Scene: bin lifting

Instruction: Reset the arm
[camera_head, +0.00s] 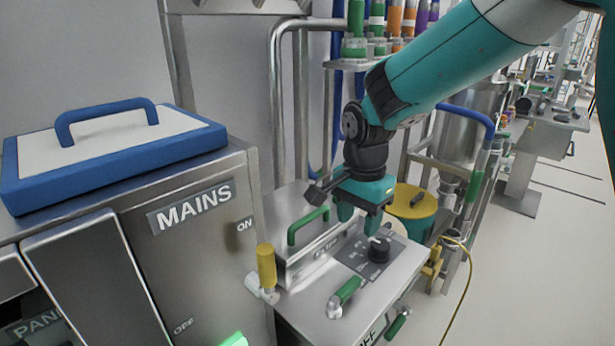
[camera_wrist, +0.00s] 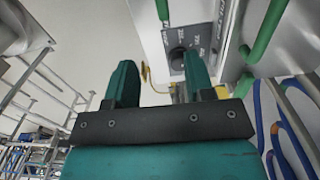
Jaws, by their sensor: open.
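My arm is teal and black and reaches in from the upper right in the head view. My gripper (camera_head: 362,220) is above the steel bench with the control panel, just above and left of a black knob (camera_head: 379,249). In the wrist view my gripper (camera_wrist: 172,85) shows two teal fingers spread apart with nothing between them. The black knob (camera_wrist: 178,58) shows beyond the fingertips on its dark plate, apart from them.
A MAINS cabinet (camera_head: 190,270) with a blue-rimmed lid (camera_head: 120,150) stands at left. A green-handled lid (camera_head: 308,226), a yellow-handled valve (camera_head: 266,265) and a green handle (camera_head: 348,290) are near the gripper. A yellow-topped bin (camera_head: 413,203) stands behind. Floor at right is open.

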